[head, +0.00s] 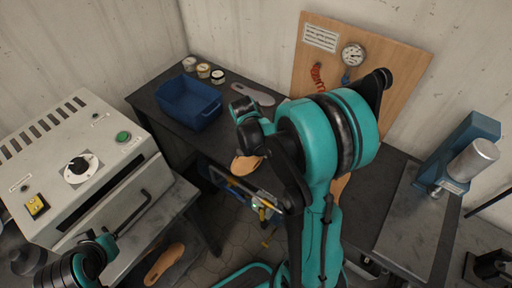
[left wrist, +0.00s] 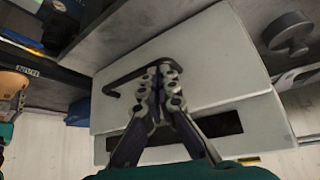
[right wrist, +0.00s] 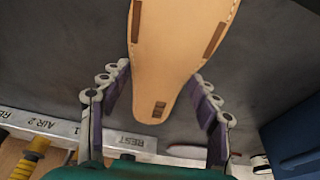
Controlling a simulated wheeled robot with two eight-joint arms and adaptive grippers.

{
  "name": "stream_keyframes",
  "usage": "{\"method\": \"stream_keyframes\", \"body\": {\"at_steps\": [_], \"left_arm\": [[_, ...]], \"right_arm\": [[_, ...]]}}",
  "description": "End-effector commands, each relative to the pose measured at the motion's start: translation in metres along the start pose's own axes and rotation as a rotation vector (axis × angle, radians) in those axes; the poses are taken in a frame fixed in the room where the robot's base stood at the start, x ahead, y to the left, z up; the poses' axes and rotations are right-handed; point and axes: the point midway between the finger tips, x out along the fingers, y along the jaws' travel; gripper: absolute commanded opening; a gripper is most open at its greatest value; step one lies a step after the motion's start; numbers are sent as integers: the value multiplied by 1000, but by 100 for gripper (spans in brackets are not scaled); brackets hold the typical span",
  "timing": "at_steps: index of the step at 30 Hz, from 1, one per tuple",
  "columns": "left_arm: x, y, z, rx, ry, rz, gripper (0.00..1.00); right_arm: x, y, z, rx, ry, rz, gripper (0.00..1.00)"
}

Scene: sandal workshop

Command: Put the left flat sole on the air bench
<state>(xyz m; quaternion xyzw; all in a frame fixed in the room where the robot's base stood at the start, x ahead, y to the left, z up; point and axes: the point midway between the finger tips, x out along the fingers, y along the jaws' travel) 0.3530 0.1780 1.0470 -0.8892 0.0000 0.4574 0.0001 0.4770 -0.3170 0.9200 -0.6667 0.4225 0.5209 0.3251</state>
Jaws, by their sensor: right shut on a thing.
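My right gripper (right wrist: 157,82) is shut on a tan flat sole (right wrist: 180,45) with brown patches, gripping it near its narrower end. The sole is over the dark top of the air bench (right wrist: 60,60); whether it touches cannot be told. In the head view the sole (head: 246,166) shows past my right arm, which hides much of the gripper. The bench's front rail (right wrist: 75,130) bears "AIR" and "REST" labels.
A blue bin (head: 190,104), several small jars (head: 203,71) and a grey sole (head: 253,94) are on the bench. Another tan sole (head: 164,263) lies low at left. The white oven (head: 75,165) stands left; a gauge board (head: 355,60) stands behind. A blue press (head: 465,150) is at right.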

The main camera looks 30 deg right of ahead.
Motion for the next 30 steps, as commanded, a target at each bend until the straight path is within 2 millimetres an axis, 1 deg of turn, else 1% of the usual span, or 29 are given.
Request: {"method": "stream_keyframes", "body": {"at_steps": [6, 7, 9, 18, 21, 23, 26, 30], "left_arm": [[2, 0, 2, 0, 0, 0, 0], [2, 0, 1, 0, 0, 0, 0], [2, 0, 1, 0, 0, 0, 0], [2, 0, 1, 0, 0, 0, 0], [2, 0, 1, 0, 0, 0, 0], [2, 0, 1, 0, 0, 0, 0], [2, 0, 1, 0, 0, 0, 0], [2, 0, 1, 0, 0, 0, 0]], "right_arm": [[3, 0, 1, 0, 0, 0, 32], [2, 0, 1, 0, 0, 0, 69], [2, 0, 0, 0, 0, 0, 86], [2, 0, 1, 0, 0, 0, 86], [-3, 0, 1, 0, 0, 0, 86], [-10, 0, 1, -1, 0, 0, 86], [-28, 0, 1, -2, 0, 0, 86], [-60, 0, 1, -2, 0, 0, 86]]}}
